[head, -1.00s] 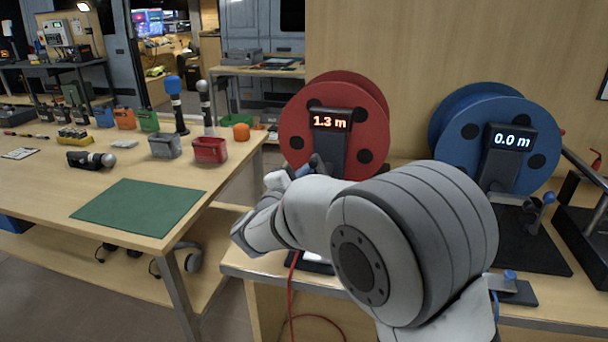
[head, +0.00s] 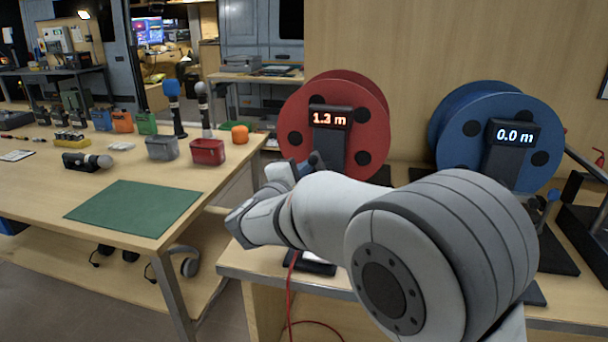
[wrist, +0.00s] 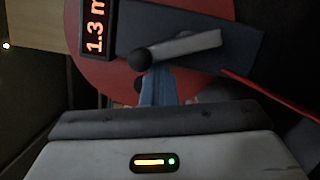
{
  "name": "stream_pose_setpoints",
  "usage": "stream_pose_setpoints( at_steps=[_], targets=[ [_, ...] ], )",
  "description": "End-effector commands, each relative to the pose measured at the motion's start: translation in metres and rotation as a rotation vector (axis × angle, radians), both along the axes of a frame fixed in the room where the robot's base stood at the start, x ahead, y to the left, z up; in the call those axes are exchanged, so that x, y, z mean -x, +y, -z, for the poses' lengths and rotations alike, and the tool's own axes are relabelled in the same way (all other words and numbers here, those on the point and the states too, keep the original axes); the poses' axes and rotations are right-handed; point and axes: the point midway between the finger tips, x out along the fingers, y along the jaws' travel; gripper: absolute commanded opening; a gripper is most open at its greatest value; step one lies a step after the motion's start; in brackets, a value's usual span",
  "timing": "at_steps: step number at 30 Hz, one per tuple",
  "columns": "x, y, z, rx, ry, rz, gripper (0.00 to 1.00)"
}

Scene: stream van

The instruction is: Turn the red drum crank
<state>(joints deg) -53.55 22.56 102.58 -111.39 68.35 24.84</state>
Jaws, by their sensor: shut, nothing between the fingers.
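The red drum (head: 378,105) stands upright on the right bench, with a dark post in front whose display reads 1.3 m. In the wrist view the drum (wrist: 205,8) fills the top behind the display (wrist: 95,25). Its crank shows there as a short grey bar (wrist: 190,46) with a dark ball knob (wrist: 140,60). My gripper (wrist: 157,72) is shut with nothing between its fingers. The fingertips are close to the knob; whether they touch it I cannot tell. In the head view my wrist and forearm hide much of the crank area.
A blue drum (head: 515,108) reading 0.0 m stands to the right, with a crank on a dark base. A red cable (head: 290,290) hangs off the bench front. The left table (head: 50,195) holds a green mat (head: 135,208), microphones and small bins.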

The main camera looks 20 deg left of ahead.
Motion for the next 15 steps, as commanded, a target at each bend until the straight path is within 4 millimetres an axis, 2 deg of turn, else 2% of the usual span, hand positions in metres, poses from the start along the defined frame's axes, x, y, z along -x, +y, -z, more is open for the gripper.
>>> stream_pose_setpoints(
  at_steps=[15],
  targets=[
    [-0.0018, -0.0108, -0.0063, -0.243, 0.023, 0.01, 0.0]
  ],
)
